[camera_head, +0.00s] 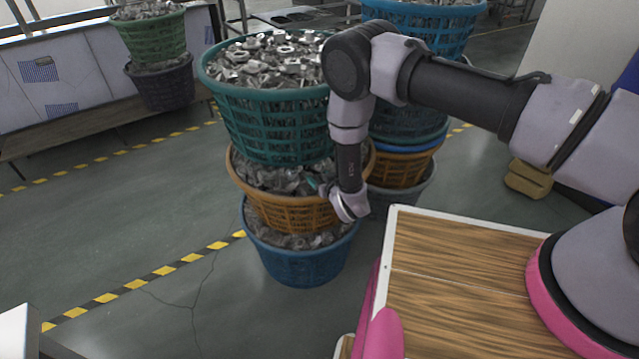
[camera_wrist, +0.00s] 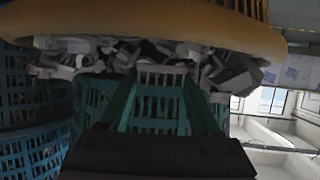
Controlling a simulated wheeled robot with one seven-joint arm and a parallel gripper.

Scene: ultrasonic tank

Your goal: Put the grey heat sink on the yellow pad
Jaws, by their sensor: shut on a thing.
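My gripper (camera_head: 325,187) hangs at the left end of my arm, in front of the stacked baskets. Its teal fingers reach forward in the wrist view (camera_wrist: 161,80) and are held apart by a thing between them. A greyish slatted patch, which looks like the grey heat sink (camera_wrist: 161,77), shows between the fingertips. It is dark and hard to tell from the basket lattice behind it. In the head view the held thing is too small or hidden to make out. No yellow pad can be made out in either view.
A stack of teal (camera_head: 272,125), orange (camera_head: 290,209) and blue (camera_head: 300,263) baskets with metal parts stands close behind my gripper. More baskets stand behind it. A white-edged wooden surface (camera_head: 450,290) is at lower right. Grey floor is open at left.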

